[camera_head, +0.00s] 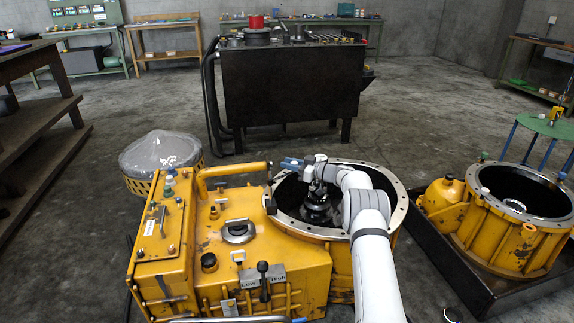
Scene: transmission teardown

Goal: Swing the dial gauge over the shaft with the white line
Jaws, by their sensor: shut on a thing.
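The yellow transmission housing (309,272) stands in front of me, with a large round opening ringed by a bare metal flange (397,190). My white arm reaches over the flange from the lower right. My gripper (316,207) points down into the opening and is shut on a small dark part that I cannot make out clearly. Dark round metal shows below it inside the opening. I cannot tell the dial gauge or the shaft with the white line apart from the dark parts here. My arm and wrist hide part of the opening.
A second yellow housing (480,235) sits in a black tray (440,262) at the right. A black machine bench (290,95) stands behind. A plastic-covered round part (160,152) is at the left. A gear lever (263,275) stands up at the housing's front. Open floor lies between.

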